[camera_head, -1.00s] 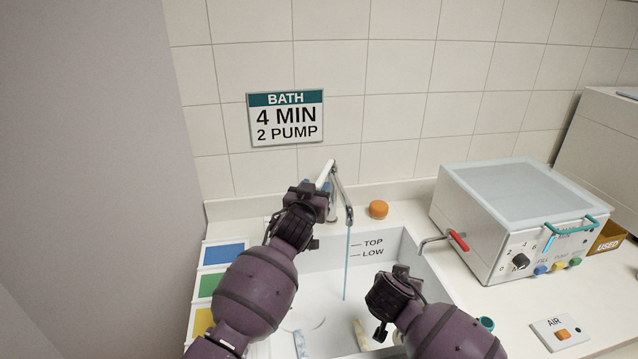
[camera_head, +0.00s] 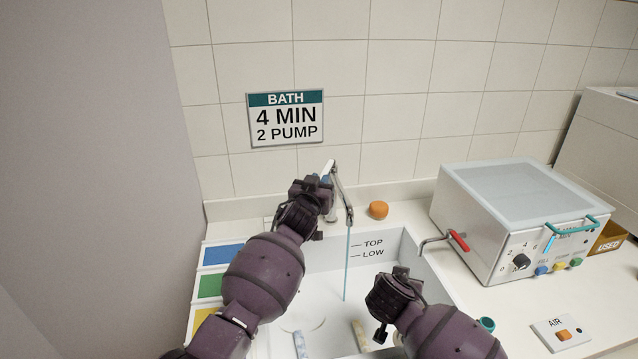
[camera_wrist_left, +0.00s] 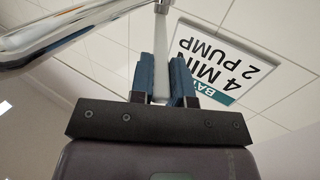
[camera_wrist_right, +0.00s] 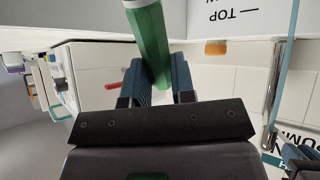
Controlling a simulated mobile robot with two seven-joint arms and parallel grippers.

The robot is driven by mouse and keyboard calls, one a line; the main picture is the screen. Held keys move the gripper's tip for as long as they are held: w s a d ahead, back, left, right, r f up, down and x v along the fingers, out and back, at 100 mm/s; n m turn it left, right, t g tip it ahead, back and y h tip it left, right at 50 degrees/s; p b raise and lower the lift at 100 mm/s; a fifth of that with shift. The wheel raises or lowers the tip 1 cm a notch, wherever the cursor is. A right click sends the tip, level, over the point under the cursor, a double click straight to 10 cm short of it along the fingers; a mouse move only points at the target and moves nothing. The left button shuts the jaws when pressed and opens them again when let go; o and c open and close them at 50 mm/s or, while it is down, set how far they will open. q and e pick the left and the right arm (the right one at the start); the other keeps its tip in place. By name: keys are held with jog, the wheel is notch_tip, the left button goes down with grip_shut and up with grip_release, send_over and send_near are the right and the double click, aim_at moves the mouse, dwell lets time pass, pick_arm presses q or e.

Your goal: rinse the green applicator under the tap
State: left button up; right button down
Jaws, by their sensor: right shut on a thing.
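The tap (camera_head: 341,190) stands at the back of the sink, and a thin stream of water (camera_head: 347,260) runs from its spout. My left gripper (camera_head: 318,186) is at the tap's white lever (camera_head: 328,167). In the left wrist view the lever (camera_wrist_left: 161,60) lies between the two fingers; whether they press on it is unclear. My right gripper (camera_head: 396,288) is over the sink's right part, right of the stream. In the right wrist view it is shut on the green applicator (camera_wrist_right: 150,45), which has a white band. The stream (camera_wrist_right: 284,70) is apart from it. The head view hides the applicator.
The white sink (camera_head: 412,255) has TOP and LOW marks on its back wall. A bluish piece (camera_head: 300,345) and a yellowish piece (camera_head: 359,335) lie in it. A grey machine (camera_head: 520,220) with a red-handled pipe (camera_head: 459,241) stands right. An orange knob (camera_head: 378,210) sits behind the sink.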

pick_arm(q)
grip_shut()
pick_arm(e)
jog(key=shift+r, duration=0.1)
pick_arm(q)
jog(key=shift+a+r+p, duration=0.15)
jog(key=shift+a+p, duration=0.05)
jog(key=shift+p, duration=0.15)
pick_arm(e)
jog(key=shift+r, duration=0.2)
jog(key=shift+r+p, duration=0.45)
jog(key=shift+p, duration=0.15)
pick_arm(q)
jog(key=shift+w+a+m+g+h, duration=0.25)
jog(key=shift+a+m+g+h, duration=0.25)
jog(key=shift+h, duration=0.35)
jog(key=shift+w+a+m+g+h, duration=0.3)
jog(key=shift+a+m+h, duration=0.2)
jog(key=shift+m+h, duration=0.3)
jog(key=o, duration=0.7)
grip_release()
jog(key=shift+o, duration=0.2)
jog(key=shift+s+a, duration=0.15)
jog(key=v, duration=1.1)
jog(key=shift+s+b, duration=0.35)
jog(key=shift+s, duration=0.05)
pick_arm(e)
jog(key=shift+f, duration=0.25)
